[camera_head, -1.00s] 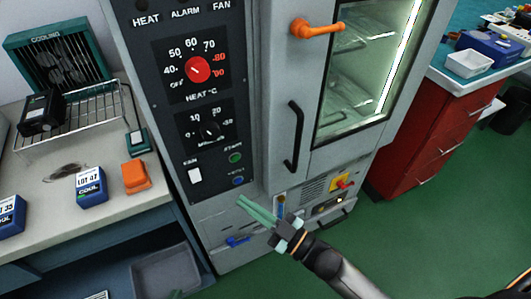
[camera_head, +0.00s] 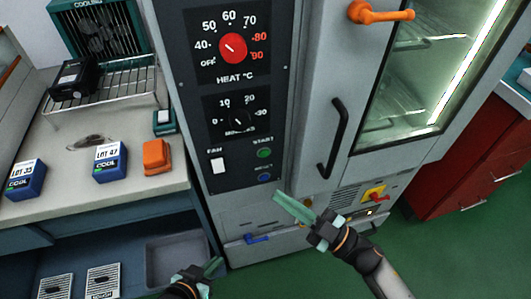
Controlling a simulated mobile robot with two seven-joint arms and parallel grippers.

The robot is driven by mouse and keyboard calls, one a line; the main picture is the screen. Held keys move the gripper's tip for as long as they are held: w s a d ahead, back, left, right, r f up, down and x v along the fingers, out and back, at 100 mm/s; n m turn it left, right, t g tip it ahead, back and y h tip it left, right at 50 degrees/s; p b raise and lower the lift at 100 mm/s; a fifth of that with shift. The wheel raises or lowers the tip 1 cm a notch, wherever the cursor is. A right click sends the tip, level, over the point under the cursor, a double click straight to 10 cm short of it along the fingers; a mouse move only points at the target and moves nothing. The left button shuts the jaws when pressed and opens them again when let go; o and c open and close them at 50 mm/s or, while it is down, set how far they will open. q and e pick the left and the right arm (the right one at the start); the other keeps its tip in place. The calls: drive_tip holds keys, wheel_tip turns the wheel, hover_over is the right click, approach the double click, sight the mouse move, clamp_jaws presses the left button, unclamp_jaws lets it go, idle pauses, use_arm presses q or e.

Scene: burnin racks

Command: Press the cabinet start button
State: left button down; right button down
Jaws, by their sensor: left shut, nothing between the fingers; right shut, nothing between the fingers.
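The green START button (camera_head: 264,153) sits on the dark control panel of the grey cabinet (camera_head: 302,120), under its printed label. A blue button (camera_head: 264,178) lies just below it. My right gripper (camera_head: 277,196) is shut and empty, its pale green fingers pointing up and left. Its tips show below and slightly right of the blue button, apart from the START button in the picture; their distance from the panel is hard to tell. My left gripper (camera_head: 214,266) is shut and empty at the bottom, below the panel and left of the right gripper.
The panel carries a red heat dial (camera_head: 233,48), a black timer dial (camera_head: 238,121) and a white FAN switch (camera_head: 217,165). A black door handle (camera_head: 335,140) juts out to the right. A bench (camera_head: 130,192) with blue boxes and an orange block stands left.

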sight(264, 153)
drive_tip(key=w+a+b, duration=0.2)
drive_tip(key=w+b, duration=0.1)
drive_tip(key=w, duration=0.5)
drive_tip(key=shift+a, duration=0.3)
idle(0.7)
drive_tip(key=shift+w, duration=0.1)
idle(0.9)
drive_tip(key=shift+w, duration=0.1)
drive_tip(key=shift+w+a, duration=0.15)
drive_tip(key=shift+w, duration=0.1)
